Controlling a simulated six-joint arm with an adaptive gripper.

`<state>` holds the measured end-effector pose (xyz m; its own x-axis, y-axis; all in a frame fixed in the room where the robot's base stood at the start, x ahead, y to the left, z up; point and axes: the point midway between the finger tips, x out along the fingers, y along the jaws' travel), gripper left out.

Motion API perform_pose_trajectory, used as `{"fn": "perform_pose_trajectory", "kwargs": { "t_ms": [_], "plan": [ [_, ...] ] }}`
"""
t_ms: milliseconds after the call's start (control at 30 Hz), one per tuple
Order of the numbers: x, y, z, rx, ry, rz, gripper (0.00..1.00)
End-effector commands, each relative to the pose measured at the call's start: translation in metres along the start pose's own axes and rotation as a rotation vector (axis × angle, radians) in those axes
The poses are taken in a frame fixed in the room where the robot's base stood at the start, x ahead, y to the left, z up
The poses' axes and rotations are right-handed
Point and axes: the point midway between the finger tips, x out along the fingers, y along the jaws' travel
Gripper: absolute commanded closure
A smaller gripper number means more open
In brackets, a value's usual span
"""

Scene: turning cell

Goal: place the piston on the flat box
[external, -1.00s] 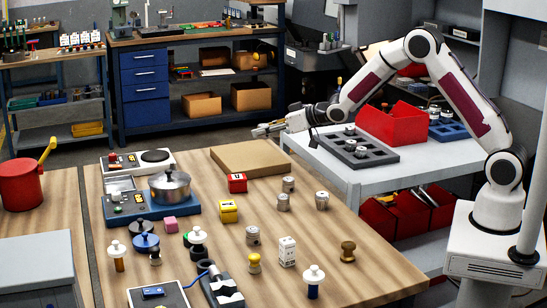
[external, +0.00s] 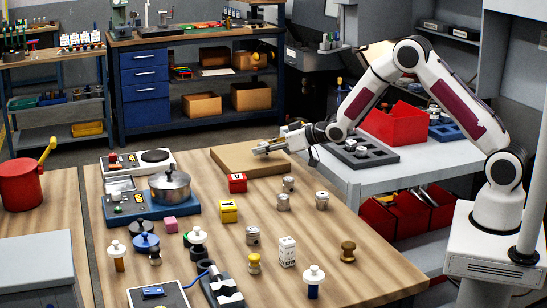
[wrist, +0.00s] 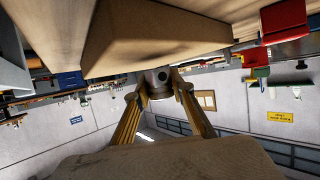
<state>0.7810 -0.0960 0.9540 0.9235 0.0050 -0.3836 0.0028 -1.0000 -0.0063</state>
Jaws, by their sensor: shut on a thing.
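My gripper (external: 264,149) is shut on a grey metal piston. The piston (wrist: 159,82) shows between the fingertips in the wrist view, with a dark hole in its side. The flat box (external: 228,159) is a low tan cardboard box at the far edge of the wooden table. In the external view my gripper overlaps the box's far right part, and the held piston is too small to make out clearly. In the wrist view, which looks upside down, the box (wrist: 140,45) lies right beside the piston. I cannot tell whether they touch.
Several other grey pistons, one at the right (external: 322,201), stand on the table. A red block (external: 237,183) and a yellow block (external: 228,211) stand in front of the box. A pot (external: 170,187) is to the left. A grey tray (external: 355,155) sits on the side bench.

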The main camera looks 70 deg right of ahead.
Motion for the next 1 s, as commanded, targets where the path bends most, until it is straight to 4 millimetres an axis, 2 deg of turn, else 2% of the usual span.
{"fn": "perform_pose_trajectory", "kwargs": {
  "t_ms": [167,633,667,700,1000],
  "plan": [
    [0.0048,0.0001,0.0112,0.0,0.001,0.0,1.0],
    [0.0062,0.0002,0.0145,0.0,0.001,0.0,1.0],
    [0.0062,0.0002,0.0147,0.0,0.001,0.0,0.72],
    [0.0061,0.0002,0.0146,0.0,0.001,0.0,0.61],
    [0.0061,0.0001,0.0145,0.0,0.001,0.0,0.6]
  ]
}}
